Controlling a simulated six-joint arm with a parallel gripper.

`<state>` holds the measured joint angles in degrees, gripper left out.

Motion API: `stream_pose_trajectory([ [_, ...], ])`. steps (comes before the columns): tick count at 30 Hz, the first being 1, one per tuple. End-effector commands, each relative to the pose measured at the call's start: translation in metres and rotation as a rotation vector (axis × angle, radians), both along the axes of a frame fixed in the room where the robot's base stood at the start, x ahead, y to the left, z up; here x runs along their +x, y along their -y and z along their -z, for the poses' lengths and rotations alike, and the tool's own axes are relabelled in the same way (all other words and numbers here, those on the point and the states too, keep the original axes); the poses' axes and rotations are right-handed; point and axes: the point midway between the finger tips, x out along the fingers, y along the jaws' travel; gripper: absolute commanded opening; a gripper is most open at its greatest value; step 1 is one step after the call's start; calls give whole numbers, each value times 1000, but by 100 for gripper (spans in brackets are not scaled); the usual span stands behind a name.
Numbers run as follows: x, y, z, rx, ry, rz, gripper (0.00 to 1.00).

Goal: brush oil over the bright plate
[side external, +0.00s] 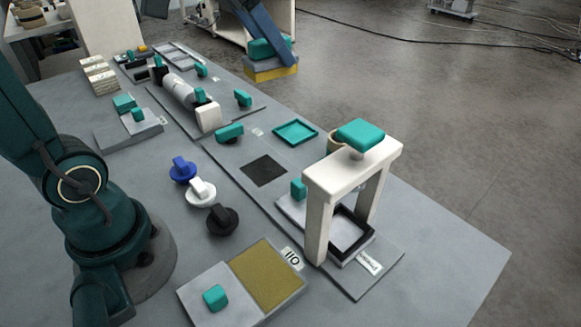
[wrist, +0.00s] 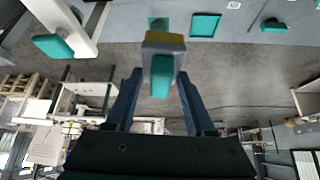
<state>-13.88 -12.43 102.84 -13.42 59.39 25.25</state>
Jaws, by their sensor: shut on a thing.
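My gripper (side external: 262,30) is shut on a brush block (side external: 272,69) with a teal handle, grey body and yellow lower face. It holds the block up in the air, seen against the floor beyond the table's far edge. In the wrist view the brush block (wrist: 164,46) sits between the blue fingers. The oil pad (side external: 267,273), yellow and labelled OIL, lies at the near front of the table. A bright plate (side external: 345,233), framed in black, lies under a white arch; I cannot tell if it is the plate meant.
The white arch (side external: 352,172) with a teal top stands at the right. A teal tray (side external: 295,133), a black square (side external: 264,170), blue, white and black knobs (side external: 199,192) and a roller (side external: 180,90) occupy the table. The front right corner is clear.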

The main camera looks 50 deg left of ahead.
Motion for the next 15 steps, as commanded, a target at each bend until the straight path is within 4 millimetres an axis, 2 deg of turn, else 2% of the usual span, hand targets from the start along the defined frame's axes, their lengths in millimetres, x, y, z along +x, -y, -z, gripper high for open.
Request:
stream_pose_trajectory([
  [8, 1, 10, 19, -6, -4, 347, 10],
  [15, 4, 18, 44, -11, -3, 722, 10],
])
